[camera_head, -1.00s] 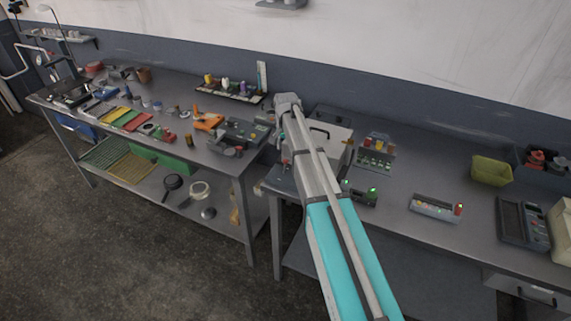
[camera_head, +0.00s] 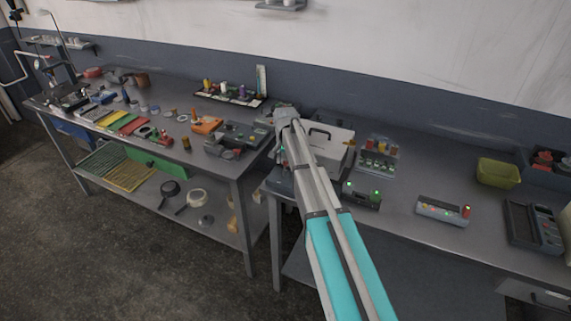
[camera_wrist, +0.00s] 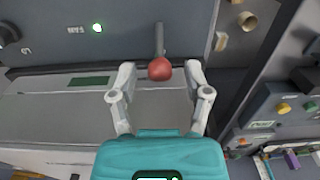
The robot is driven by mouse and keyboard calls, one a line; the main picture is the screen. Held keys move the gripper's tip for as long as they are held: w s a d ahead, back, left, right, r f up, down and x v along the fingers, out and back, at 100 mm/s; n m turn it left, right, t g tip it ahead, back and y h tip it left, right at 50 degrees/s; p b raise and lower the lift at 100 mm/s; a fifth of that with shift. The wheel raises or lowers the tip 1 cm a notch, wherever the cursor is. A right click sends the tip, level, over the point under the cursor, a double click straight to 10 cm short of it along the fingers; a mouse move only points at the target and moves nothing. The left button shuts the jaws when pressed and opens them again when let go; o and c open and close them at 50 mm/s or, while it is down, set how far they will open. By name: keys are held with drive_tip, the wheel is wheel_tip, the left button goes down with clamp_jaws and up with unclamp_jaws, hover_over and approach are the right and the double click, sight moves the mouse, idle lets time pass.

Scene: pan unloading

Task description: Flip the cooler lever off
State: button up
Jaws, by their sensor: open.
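In the wrist view, a lever with a red ball knob (camera_wrist: 160,69) on a grey stem stands out from a dark grey panel (camera_wrist: 60,30). A lit green lamp (camera_wrist: 97,28) is on the panel to its left. My gripper (camera_wrist: 160,78) is open, with one finger on each side of the knob; I cannot tell whether either finger touches it. In the head view, my arm hides the gripper and the lever.
A second bench (camera_head: 225,165) on the left holds tools, trays and an orange device (camera_head: 207,124). On the right bench (camera_head: 400,210) are a box with green lights (camera_head: 362,196), a button panel (camera_head: 443,211) and a yellow-green bin (camera_head: 498,172).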

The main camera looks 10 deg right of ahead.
clamp_jaws()
idle(0.4)
